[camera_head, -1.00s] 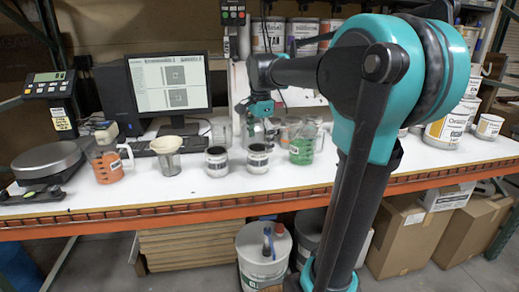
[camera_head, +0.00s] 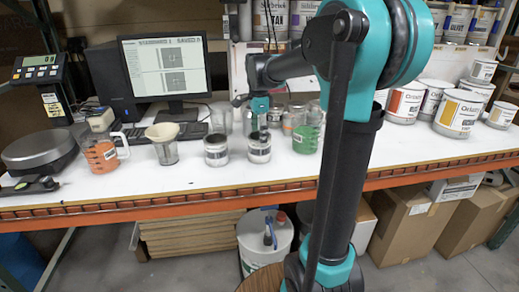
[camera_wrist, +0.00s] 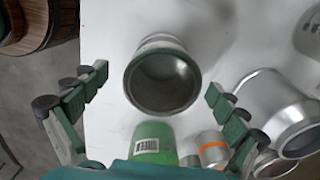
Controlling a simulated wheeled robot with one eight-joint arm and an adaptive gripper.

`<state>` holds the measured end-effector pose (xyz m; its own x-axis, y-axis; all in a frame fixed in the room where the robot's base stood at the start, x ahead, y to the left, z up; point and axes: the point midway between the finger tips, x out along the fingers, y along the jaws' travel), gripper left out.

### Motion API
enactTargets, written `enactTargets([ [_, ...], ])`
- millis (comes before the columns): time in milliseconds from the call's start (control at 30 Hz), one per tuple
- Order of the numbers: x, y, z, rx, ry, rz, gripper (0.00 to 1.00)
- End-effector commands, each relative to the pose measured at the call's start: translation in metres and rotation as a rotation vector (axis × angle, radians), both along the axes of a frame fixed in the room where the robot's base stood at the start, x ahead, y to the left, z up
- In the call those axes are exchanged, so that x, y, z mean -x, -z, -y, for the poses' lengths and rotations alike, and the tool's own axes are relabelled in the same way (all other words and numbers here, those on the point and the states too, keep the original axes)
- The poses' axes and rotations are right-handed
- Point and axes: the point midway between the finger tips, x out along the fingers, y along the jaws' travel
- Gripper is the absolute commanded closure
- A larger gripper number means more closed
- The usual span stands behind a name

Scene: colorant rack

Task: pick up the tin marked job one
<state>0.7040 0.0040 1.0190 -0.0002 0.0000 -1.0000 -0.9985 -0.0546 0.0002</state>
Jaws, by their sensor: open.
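Two small pale tins with dark bands and labels stand side by side on the white bench in the head view, a left tin (camera_head: 216,151) and a right tin (camera_head: 259,148). Their labels are too small to read, so I cannot tell which is marked job one. My gripper (camera_head: 260,124) points down just above the right tin. In the wrist view, an open-topped, empty-looking grey tin (camera_wrist: 162,80) sits between my spread fingers. Both fingers are apart from it, with a gap on each side. No label on it is readable from above.
A green cup (camera_head: 305,139) stands close right of the right tin; it also shows in the wrist view (camera_wrist: 153,140). Silver tins (camera_wrist: 275,105) stand nearby. A funnel cup (camera_head: 163,145) and orange jug (camera_head: 102,155) are left. The bench front is clear.

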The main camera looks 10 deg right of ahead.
Motion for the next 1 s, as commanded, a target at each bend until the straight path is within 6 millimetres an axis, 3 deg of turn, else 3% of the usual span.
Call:
enactTargets([
  [233,-0.001,0.016,0.001,0.000,0.000,0.000,0.02],
  [533,-0.004,0.056,0.005,0.000,-0.001,0.000,0.02],
  [867,-0.004,0.062,0.005,0.000,-0.001,0.000,0.02],
  [1000,-0.004,0.061,0.005,0.000,-0.001,0.000,0.20],
])
